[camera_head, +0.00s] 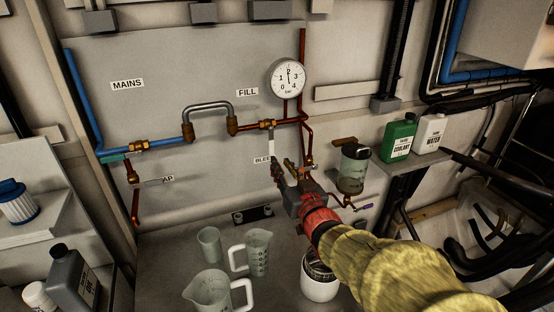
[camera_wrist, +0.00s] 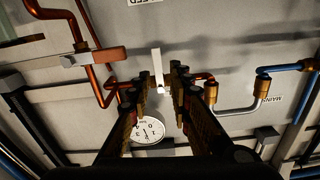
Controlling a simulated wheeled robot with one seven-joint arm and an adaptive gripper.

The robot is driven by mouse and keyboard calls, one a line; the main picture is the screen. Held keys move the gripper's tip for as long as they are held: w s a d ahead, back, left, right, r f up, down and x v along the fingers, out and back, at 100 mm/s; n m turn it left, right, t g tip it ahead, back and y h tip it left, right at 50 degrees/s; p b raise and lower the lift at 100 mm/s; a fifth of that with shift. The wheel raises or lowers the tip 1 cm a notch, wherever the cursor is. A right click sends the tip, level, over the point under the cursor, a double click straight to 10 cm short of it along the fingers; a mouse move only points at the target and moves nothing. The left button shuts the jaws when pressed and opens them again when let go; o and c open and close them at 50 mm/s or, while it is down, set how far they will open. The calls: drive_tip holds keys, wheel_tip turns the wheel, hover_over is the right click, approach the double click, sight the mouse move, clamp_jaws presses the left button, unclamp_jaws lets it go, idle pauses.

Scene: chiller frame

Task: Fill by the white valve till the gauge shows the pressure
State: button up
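The white valve lever (camera_head: 271,143) hangs straight down from the brass fill valve (camera_head: 267,124), crosswise to the copper pipe, below the FILL label. In the wrist view the white lever (camera_wrist: 157,64) shows in the gap between my fingertips, with no clear contact on either side. My gripper (camera_head: 289,170) is open, just below and right of the lever; its fingers also show apart in the wrist view (camera_wrist: 160,85). The round bar gauge (camera_head: 288,77) is marked 0 to 4. Its needle looks near upright, around 2, but is too small to read exactly.
The BLEED label (camera_head: 263,160) is partly hidden behind my gripper. Green coolant (camera_head: 398,138) and white water (camera_head: 430,133) bottles stand on a right shelf. Measuring jugs (camera_head: 213,289) stand on the bench below.

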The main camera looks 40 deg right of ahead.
drive_tip(key=shift+s+a, duration=0.2)
drive_tip(key=shift+s, duration=0.35)
drive_tip(key=shift+o, duration=0.6)
